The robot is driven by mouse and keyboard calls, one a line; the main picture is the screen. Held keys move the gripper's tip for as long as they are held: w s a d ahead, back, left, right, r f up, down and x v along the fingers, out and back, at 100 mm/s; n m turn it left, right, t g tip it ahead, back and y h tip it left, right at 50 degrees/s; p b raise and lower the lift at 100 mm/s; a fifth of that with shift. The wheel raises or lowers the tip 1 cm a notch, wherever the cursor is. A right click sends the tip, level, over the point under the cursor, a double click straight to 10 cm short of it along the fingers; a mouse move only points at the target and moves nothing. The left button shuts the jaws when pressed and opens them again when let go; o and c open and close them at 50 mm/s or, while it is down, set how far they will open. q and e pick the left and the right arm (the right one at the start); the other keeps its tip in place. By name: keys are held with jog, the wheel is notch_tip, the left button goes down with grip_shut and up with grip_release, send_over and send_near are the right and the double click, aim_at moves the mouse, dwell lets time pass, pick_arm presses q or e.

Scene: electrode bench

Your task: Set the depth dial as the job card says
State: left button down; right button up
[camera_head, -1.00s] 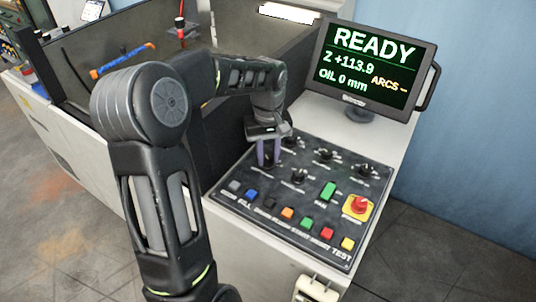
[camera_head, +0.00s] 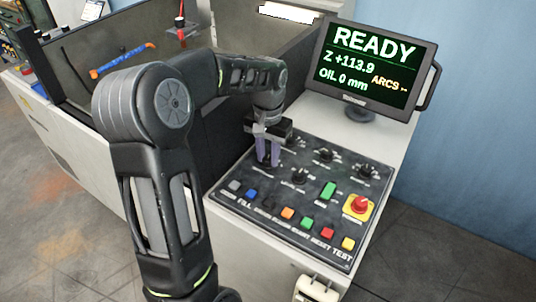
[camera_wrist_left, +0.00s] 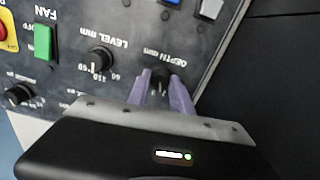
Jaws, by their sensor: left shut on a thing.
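The depth dial (camera_wrist_left: 160,77) is a black knob with "DEPTH mm" printed beside it, in the left wrist view. My left gripper (camera_wrist_left: 162,84) is shut on it, with a purple finger on each side. In the head view the left gripper (camera_head: 267,160) points down at the panel's upper left, and its fingers mostly hide the dial. The dial's setting cannot be read. The monitor (camera_head: 375,66) reads READY, Z +113.9, OIL 0 mm and ARCS --. No job card can be made out. My right gripper is not in view.
The control panel (camera_head: 259,213) also carries a level dial (camera_wrist_left: 101,59), a green fan switch (camera_head: 328,191), a red emergency button (camera_head: 360,204) and a row of coloured push buttons along its front. A dark tank wall (camera_head: 225,130) stands close on the left.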

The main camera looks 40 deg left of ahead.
aim_at(268, 158)
pick_arm(q)
jog(key=m, duration=0.4)
jog(key=shift+m, duration=0.3)
jog(key=m, duration=0.5)
dwell(0.4)
jog(key=c, duration=1.1)
grip_release()
jog(key=shift+c, duration=0.2)
jog(key=shift+r, duration=0.15)
notch_tip(268, 158, up, 8)
jog(key=shift+f+b, duration=0.2)
jog(key=shift+b, duration=0.15)
